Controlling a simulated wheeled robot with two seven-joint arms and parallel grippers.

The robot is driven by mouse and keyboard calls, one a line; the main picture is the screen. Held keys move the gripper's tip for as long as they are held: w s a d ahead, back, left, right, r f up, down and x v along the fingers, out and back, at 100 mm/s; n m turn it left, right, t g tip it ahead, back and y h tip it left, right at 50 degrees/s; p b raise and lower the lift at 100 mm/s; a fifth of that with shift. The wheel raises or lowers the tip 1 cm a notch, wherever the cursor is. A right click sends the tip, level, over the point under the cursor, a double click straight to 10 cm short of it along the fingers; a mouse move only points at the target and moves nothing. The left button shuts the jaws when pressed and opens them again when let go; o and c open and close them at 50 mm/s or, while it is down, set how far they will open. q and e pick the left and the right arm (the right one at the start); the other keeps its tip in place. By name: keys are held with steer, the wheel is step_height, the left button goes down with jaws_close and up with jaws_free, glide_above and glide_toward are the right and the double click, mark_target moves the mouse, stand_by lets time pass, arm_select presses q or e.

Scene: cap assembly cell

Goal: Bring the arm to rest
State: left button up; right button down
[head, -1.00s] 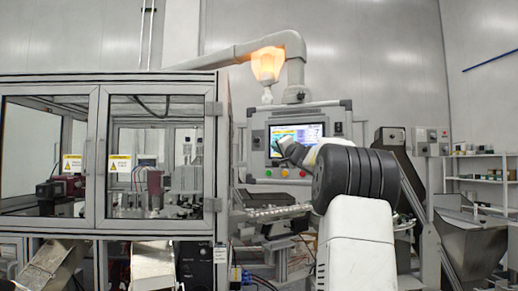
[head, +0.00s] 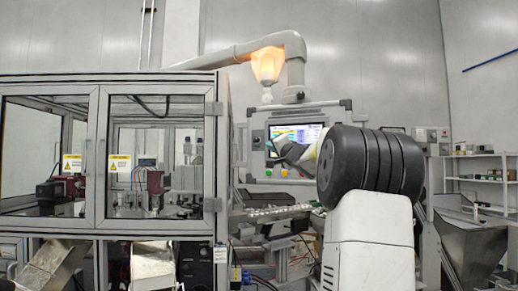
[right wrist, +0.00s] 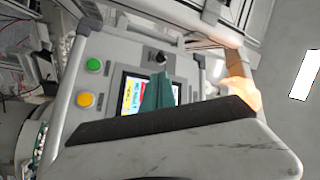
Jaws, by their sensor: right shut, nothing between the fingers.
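My right arm comes up from the bottom right in the head view, with its thick black joint in front of the control panel (head: 262,175). My right gripper (head: 281,148) is small and dark there, partly covered by my own arm, and overlaps the lit screen (head: 303,133). In the right wrist view, the gripper's teal fingertips (right wrist: 165,80) are together and empty, in front of the screen (right wrist: 135,92). I cannot tell any gap between fingers and panel. My left gripper is not in view.
A framed glass enclosure (head: 98,160) fills the left. A lit orange lamp (head: 267,65) hangs under a grey overhead pipe (head: 235,52). A metal hopper (head: 470,243) and shelves (head: 480,180) stand at the right. The wrist view shows green (right wrist: 94,66) and yellow (right wrist: 86,99) buttons.

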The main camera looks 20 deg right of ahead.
steer(key=s+a+f+n+g+y, duration=0.35)
steer(key=s+a+f, duration=0.35)
steer(key=a, duration=0.4)
steer(key=s+a+f+n+g+y, duration=0.3)
steer(key=s+a+f+n+g, duration=0.15)
steer(key=s+a, duration=0.55)
steer(key=s+f+n+g+h, duration=0.3)
steer(key=s+f+g+h, duration=0.2)
steer(key=s+f, duration=1.8)
steer(key=shift+s+a+f+n+g, duration=0.25)
steer(key=shift+a+f+n+g, duration=0.05)
steer(key=shift+f+g, duration=0.4)
